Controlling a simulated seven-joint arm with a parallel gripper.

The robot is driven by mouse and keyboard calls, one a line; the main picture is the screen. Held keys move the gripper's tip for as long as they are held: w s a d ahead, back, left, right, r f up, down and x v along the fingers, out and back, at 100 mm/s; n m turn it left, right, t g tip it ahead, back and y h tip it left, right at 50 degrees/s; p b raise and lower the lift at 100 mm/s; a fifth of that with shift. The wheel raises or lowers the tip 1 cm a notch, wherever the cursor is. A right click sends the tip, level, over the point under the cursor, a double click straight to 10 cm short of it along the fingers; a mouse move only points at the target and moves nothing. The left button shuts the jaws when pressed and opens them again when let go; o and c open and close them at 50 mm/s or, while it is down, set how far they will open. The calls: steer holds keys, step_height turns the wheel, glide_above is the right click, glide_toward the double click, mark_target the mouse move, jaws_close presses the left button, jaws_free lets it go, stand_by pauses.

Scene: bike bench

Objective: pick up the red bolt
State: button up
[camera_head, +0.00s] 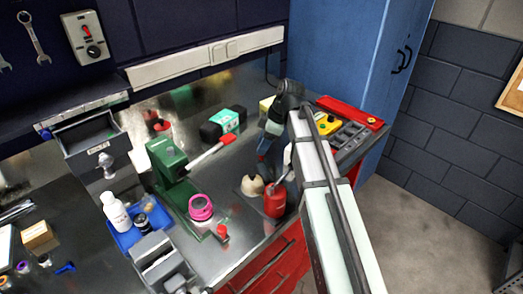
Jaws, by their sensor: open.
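A small red piece that looks like the red bolt (222,232) lies on the steel bench near the front edge, just right of the green vise's base. It is too small to make out a thread. My gripper (263,168) points down over the bench, to the right of and behind the red piece and well apart from it. My own arm partly covers it, and its fingertips are hard to make out. It appears open, with nothing seen in it.
The green vise (166,160) stands left of the red piece, with a pink ring (201,207) close by. A red oil can (275,202) and a beige object (252,186) stand right. A blue tray (122,240) holds a white bottle (116,212).

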steer(key=shift+f, duration=0.1)
jaws_close()
stand_by(0.4)
